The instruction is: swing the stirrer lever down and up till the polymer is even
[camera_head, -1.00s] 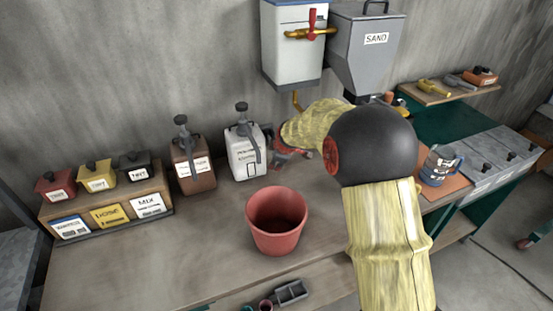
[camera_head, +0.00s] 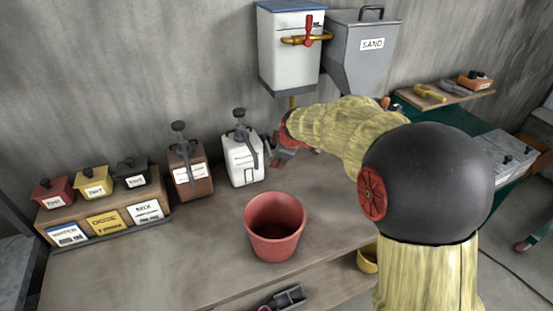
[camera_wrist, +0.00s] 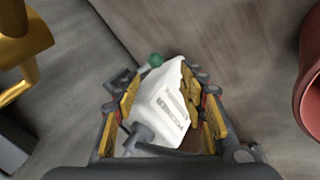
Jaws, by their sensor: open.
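In the wrist view the white jug (camera_wrist: 163,108) shows between the open fingers of my gripper (camera_wrist: 160,82), tilted in the picture. A green knob (camera_wrist: 155,60) shows beyond the jug there. I cannot tell whether the fingers touch the jug or lever. The polymer inside is hidden.
A red bucket (camera_head: 274,232) stands in front of the jug. A white tank (camera_head: 290,60) and grey sand hopper (camera_head: 362,60) hang above. The front left bench is clear.

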